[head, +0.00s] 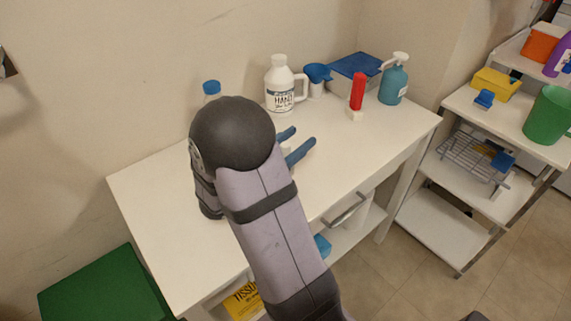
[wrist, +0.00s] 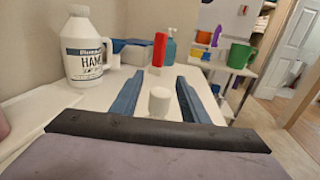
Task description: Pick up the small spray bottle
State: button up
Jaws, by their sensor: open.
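A teal bottle with a white spray or pump head (head: 393,84) stands upright near the far right end of the white table; it also shows in the wrist view (wrist: 170,48), beyond my fingers. My gripper (head: 303,136) is open low over the table's middle, well short of that bottle. In the wrist view, a small white round-topped item (wrist: 159,101) stands between my blue fingers (wrist: 160,76), with gaps on both sides. Its lower part is hard to make out, and my arm mostly hides it in the head view.
A blue-capped bottle (head: 211,87) is partly behind my arm. The white table's (head: 385,140) front right is clear.

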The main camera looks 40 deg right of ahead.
grip_shut()
